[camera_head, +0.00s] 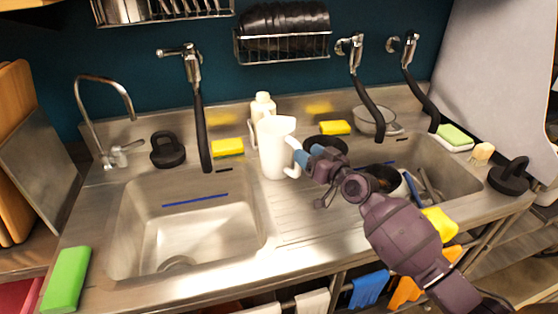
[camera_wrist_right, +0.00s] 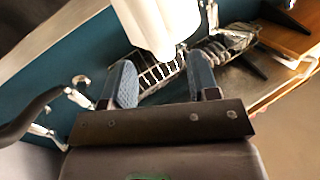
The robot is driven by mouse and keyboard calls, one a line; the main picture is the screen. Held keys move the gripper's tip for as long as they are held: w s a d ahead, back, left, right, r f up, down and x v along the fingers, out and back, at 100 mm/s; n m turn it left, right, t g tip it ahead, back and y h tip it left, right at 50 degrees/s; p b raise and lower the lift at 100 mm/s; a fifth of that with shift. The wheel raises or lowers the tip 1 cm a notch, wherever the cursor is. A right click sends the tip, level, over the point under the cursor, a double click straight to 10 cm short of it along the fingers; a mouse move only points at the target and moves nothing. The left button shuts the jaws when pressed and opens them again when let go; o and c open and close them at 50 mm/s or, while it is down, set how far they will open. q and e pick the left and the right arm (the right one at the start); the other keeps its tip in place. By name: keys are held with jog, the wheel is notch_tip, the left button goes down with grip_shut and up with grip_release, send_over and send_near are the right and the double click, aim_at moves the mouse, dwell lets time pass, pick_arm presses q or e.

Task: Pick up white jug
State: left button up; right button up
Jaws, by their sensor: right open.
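The white jug (camera_head: 273,150) stands upright on the steel counter between the two sinks, its handle facing right. My right gripper (camera_head: 309,154) is at the handle side of the jug in the head view; whether it touches the handle I cannot tell. In the right wrist view the open blue-padded fingers of the right gripper (camera_wrist_right: 160,82) are spread apart, with the white jug (camera_wrist_right: 158,22) just beyond and above the gap between them. My left gripper is not in view.
A white bottle (camera_head: 262,106) stands close behind the jug. Yellow sponges (camera_head: 228,147) lie along the back. The left sink (camera_head: 190,225) is empty; the right sink (camera_head: 455,180) holds dishes. A green block (camera_head: 66,279) lies at the front left.

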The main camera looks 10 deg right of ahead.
aim_at(295, 144)
jog(key=shift+r+p+x, duration=0.2)
jog(key=shift+p+x, duration=0.1)
jog(key=shift+x, duration=2.45)
jog(key=shift+s+a, duration=0.1)
grip_shut()
